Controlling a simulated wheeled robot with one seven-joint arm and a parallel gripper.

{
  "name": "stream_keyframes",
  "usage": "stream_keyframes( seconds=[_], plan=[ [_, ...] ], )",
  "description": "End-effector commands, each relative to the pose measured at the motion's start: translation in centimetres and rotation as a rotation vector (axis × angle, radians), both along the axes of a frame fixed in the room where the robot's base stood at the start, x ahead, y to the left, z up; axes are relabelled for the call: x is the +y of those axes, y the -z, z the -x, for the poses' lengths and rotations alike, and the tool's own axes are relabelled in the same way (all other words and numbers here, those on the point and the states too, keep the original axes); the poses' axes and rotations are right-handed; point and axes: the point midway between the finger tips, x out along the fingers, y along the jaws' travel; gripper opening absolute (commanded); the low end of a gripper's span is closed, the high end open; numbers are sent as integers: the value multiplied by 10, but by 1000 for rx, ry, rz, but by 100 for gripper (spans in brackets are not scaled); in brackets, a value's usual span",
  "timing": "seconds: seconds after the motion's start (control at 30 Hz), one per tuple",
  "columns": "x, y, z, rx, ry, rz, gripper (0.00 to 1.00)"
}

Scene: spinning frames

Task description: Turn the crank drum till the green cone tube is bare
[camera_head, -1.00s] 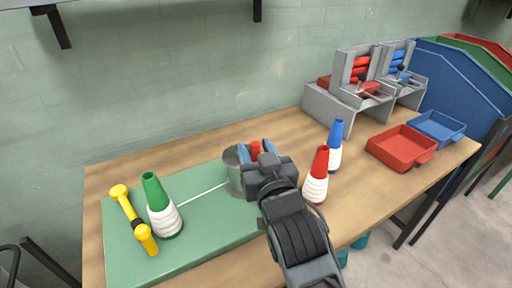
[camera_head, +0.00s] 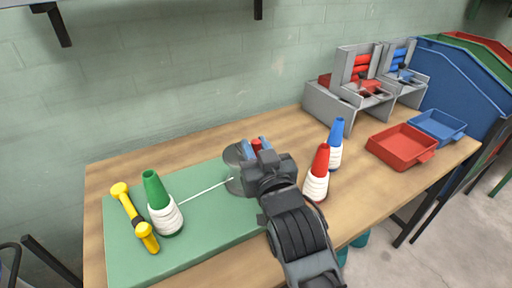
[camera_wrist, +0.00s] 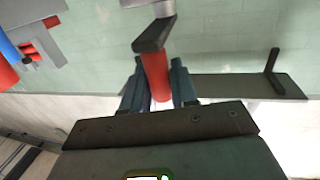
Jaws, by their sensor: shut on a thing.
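The green cone tube (camera_head: 155,189) stands upright on the green mat (camera_head: 125,268), with white thread still wound around its lower part. A white thread runs from it to the grey crank drum (camera_head: 233,158). My gripper (camera_head: 258,150) is at the drum, shut on the red crank handle (camera_head: 256,145). In the wrist view the red handle (camera_wrist: 156,76) sits between my two blue-grey fingers, below a dark crank arm (camera_wrist: 155,34). My gripper and wrist hide part of the drum.
A yellow tool (camera_head: 135,218) lies left of the green cone. A red cone (camera_head: 320,163) and a blue cone (camera_head: 336,134) with white thread stand right of my arm. Red (camera_head: 402,161) and blue (camera_head: 452,121) trays and grey fixtures (camera_head: 341,111) are farther right.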

Motion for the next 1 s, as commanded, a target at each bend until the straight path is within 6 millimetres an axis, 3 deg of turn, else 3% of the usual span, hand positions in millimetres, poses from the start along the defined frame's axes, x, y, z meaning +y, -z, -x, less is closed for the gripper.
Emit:
stream_keyframes(
  seconds=[0.47,1.0],
  plan=[
    [1,2,1,-3,32,1,0],
    [11,7,5,-6,257,-4,0]
  ],
)
